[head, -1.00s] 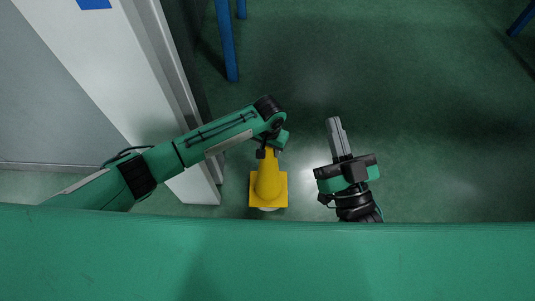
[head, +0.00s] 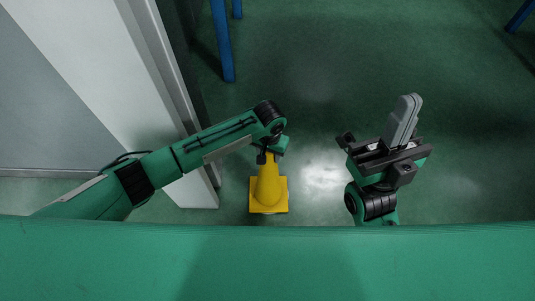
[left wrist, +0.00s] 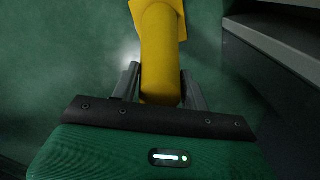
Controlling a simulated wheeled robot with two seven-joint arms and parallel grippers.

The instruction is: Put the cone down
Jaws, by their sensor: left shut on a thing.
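The yellow cone (head: 268,188) has a square base and shows left of centre in the head view, its narrow end toward my left gripper (head: 268,154). In the left wrist view the cone (left wrist: 160,50) runs up from between the two fingers of my left gripper (left wrist: 160,86), base at the top edge. The left gripper is shut on the cone's narrow end. I cannot tell whether the base touches the floor. My right gripper (head: 404,118) is to the right of the cone, its fingers together and empty.
A white cabinet or wall edge (head: 150,70) stands close to the left of the cone. Blue legs (head: 222,42) stand at the top. The green floor (head: 340,80) is open in the middle. A wide green surface (head: 270,262) fills the bottom of the head view.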

